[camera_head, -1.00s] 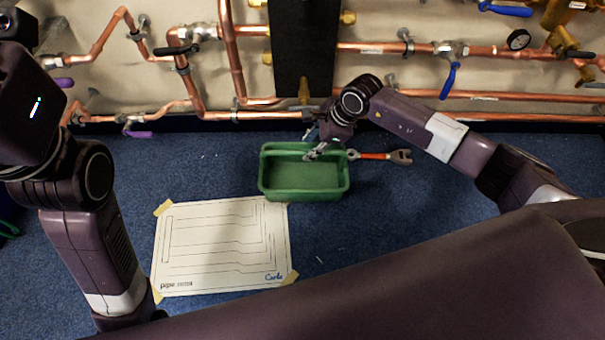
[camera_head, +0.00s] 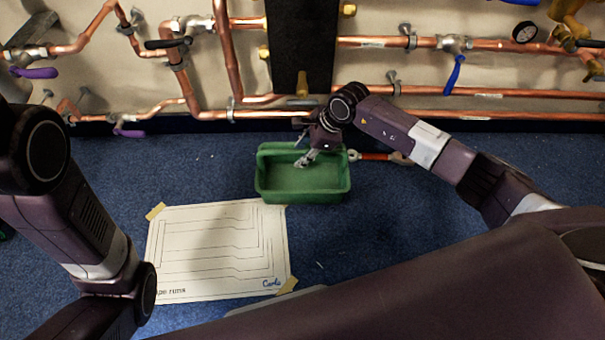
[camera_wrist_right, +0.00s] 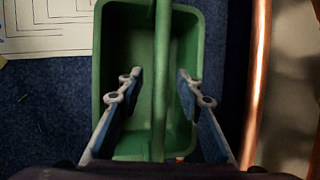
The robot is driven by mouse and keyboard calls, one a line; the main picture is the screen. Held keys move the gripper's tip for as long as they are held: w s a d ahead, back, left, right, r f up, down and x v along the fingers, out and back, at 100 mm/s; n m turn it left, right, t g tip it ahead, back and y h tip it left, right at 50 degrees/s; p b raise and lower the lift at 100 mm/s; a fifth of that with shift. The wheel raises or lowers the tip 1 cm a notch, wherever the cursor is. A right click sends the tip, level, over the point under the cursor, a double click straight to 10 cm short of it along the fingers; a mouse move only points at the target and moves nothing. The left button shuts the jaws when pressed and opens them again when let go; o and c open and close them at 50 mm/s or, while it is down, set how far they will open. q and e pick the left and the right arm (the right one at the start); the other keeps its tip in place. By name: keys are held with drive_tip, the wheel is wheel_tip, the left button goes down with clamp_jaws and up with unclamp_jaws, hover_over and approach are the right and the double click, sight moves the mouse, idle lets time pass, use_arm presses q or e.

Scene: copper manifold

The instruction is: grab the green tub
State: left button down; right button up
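The green tub (camera_head: 300,194) stands on the blue carpet near the wall. It is an open, shallow tub with a bar-like handle across it, seen in the right wrist view (camera_wrist_right: 162,60). My right gripper (camera_head: 307,159) reaches over the tub from the back right, its fingers pointing down into it. In the right wrist view its two fingers (camera_wrist_right: 159,76) are apart, one on each side of the handle, with gaps between them and the handle. My left arm is at the left edge; its gripper is not visible.
A red-handled wrench (camera_head: 376,156) lies just right of the tub, partly behind my right arm. A taped paper drawing (camera_head: 215,245) lies on the carpet in front left. Copper pipes (camera_head: 470,91) run along the wall behind.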

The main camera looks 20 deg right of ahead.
clamp_jaws()
drive_tip(key=shift+r, duration=0.25)
idle(0.4)
